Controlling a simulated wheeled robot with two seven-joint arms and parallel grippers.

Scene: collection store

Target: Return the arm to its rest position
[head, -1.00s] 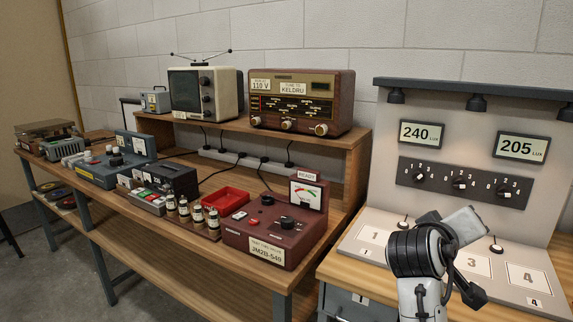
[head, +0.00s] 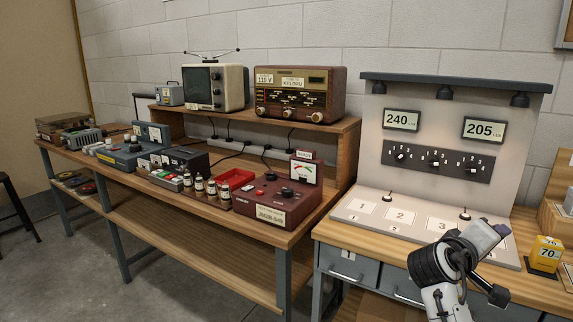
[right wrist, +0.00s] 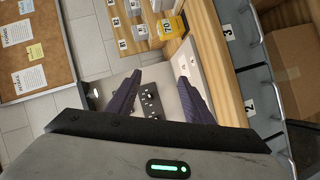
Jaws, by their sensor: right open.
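My right arm (head: 447,268) comes in at the bottom right of the head view, in front of the panel bench. Its folded wrist and hand overlap the lower right of the numbered white base. My right gripper (right wrist: 160,77) shows in the right wrist view with its two dark fingers apart and nothing between them. Beyond the fingers are the dial panel and the bench. My left gripper is not in view.
The panel bench (head: 340,232) carries a board with two lux displays (head: 402,120) and a dial strip (head: 436,160). A yellow box (head: 545,254) stands right of my arm. The left bench holds a red meter box (head: 272,207) and a radio (head: 300,94). Grey floor shows at lower left.

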